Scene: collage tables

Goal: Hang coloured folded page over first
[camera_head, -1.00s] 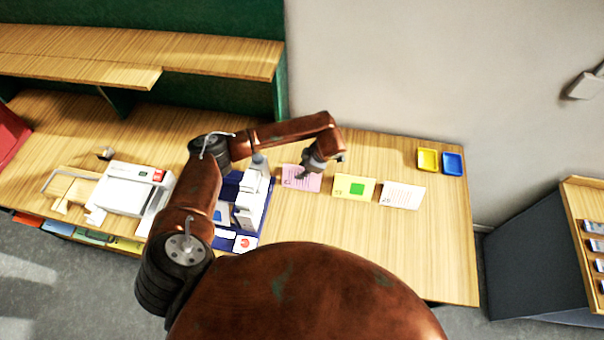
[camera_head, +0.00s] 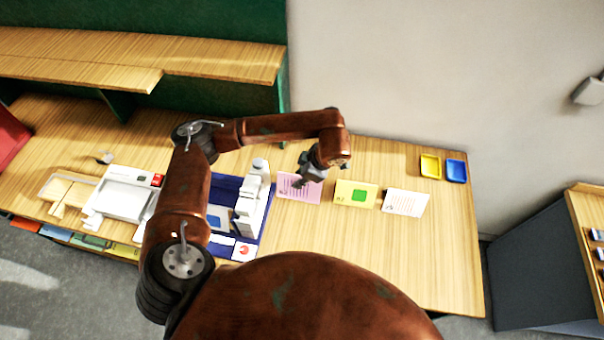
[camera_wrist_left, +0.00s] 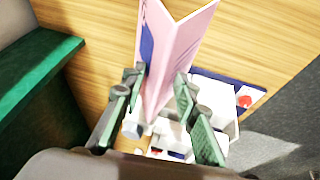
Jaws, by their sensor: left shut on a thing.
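A pink folded page (camera_head: 299,188) is at the left end of a row of pages on the wooden table. It also shows in the left wrist view (camera_wrist_left: 178,42), folded in a V and upright between the fingers. My left gripper (camera_head: 304,177) is shut on this page at its back edge in the head view. I cannot tell how far the pink page is off the table. My right gripper is not in view.
A blue mat with a white stapler-like device (camera_head: 252,205) is just left of the pink page. A white machine (camera_head: 125,193) is further left. Yellow (camera_head: 430,166) and blue (camera_head: 456,171) trays stand at the back right. The table's right part is clear.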

